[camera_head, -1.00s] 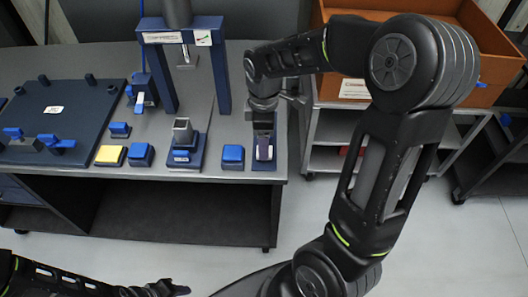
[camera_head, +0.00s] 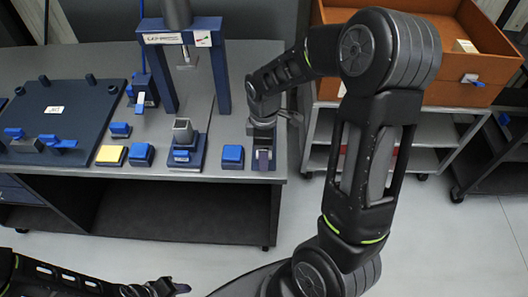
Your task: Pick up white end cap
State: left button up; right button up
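My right gripper (camera_head: 262,146) points down over the right end of the bench, at a dark blue fixture (camera_head: 272,163). A small purple-grey piece with pale edges (camera_head: 263,160) shows at the fingertips. I cannot tell whether it is a held part or part of the fixture. The wrist hides most of this spot, and I cannot tell whether the fingers are shut. I cannot clearly make out a white end cap. My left gripper (camera_head: 168,288) is low at the bottom edge, away from the bench; its finger opening is unclear.
A blue press frame (camera_head: 222,80) stands left of my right gripper. Blue-topped blocks (camera_head: 232,155), a yellow-topped block (camera_head: 111,155) and a dark plate (camera_head: 60,110) are on the bench (camera_head: 215,175). An orange bin (camera_head: 420,85) sits on a rack at right.

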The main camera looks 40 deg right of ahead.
dwell(0.4)
jog(key=c, duration=1.4)
notch_tip(320, 180, up, 10)
jog(key=shift+r+b, duration=0.1)
jog(key=shift+b, duration=0.25)
